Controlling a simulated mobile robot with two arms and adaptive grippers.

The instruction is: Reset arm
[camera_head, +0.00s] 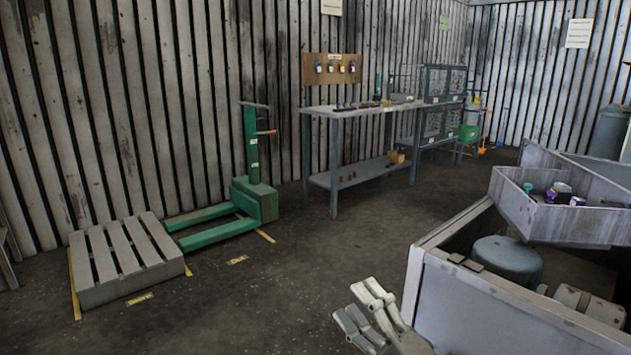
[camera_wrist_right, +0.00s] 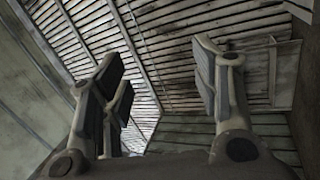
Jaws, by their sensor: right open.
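My right gripper (camera_head: 367,312) shows at the bottom of the head view, just left of the large grey metal housing (camera_head: 500,305). Its fingers point up and to the left, and nothing is between them. In the right wrist view the fingers of this gripper (camera_wrist_right: 165,90) stand wide apart and empty, with corrugated wall or roof panels behind them. My left gripper does not show in either view.
An open grey tray (camera_head: 520,212) with small parts sits on the housing's far side. A dark round part (camera_head: 508,258) lies inside the housing. A workbench (camera_head: 360,110), a green pallet lifter (camera_head: 255,195) and a pallet (camera_head: 123,258) stand along the wall. The floor between is clear.

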